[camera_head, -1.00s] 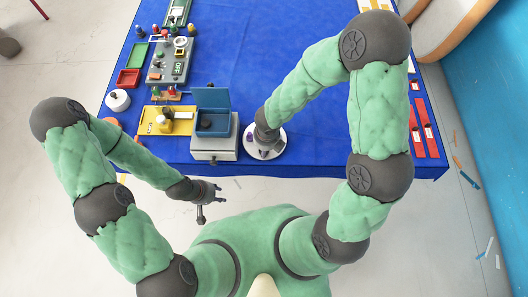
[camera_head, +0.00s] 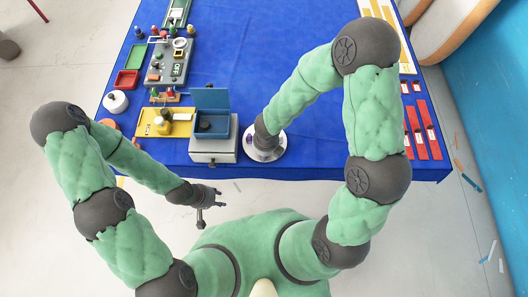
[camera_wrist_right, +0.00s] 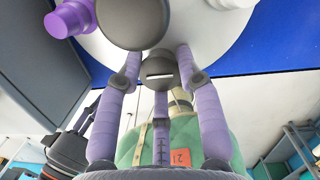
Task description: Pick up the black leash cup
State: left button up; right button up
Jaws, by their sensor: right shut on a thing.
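In the right wrist view, the black leash cup (camera_wrist_right: 160,72), a small dark rounded piece with a pale bar across it, sits between the purple fingers of my right gripper (camera_wrist_right: 158,60). The gripper is shut on it. A white round plate (camera_wrist_right: 235,35) lies just beyond; I cannot tell whether the cup touches it. In the head view the plate (camera_head: 264,155) stands near the table's front edge, and my right wrist hides the cup. My left gripper (camera_head: 216,195) is open and empty, in front of the table edge.
A larger dark disc (camera_wrist_right: 133,20) and a purple cylinder (camera_wrist_right: 70,18) are at the plate. Left of the plate stands a grey box (camera_head: 213,156) with an open blue case (camera_head: 212,98) on top. A yellow tray (camera_head: 180,128) is further left. The blue table's (camera_head: 320,105) middle is clear.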

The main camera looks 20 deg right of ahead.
jog(key=shift+r+p, duration=0.35)
jog(key=shift+r, duration=0.15)
notch_tip(320, 180, up, 2)
jog(key=shift+r+p, duration=0.1)
jog(key=shift+p, duration=0.55)
jog(key=s+a+r+p, duration=0.3)
jog(key=s+a+r, duration=0.5)
jog(key=a, duration=0.3)
jog(key=shift+a+r+p, duration=0.2)
jog(key=shift+r+p, duration=0.15)
jog(key=shift+r, duration=0.55)
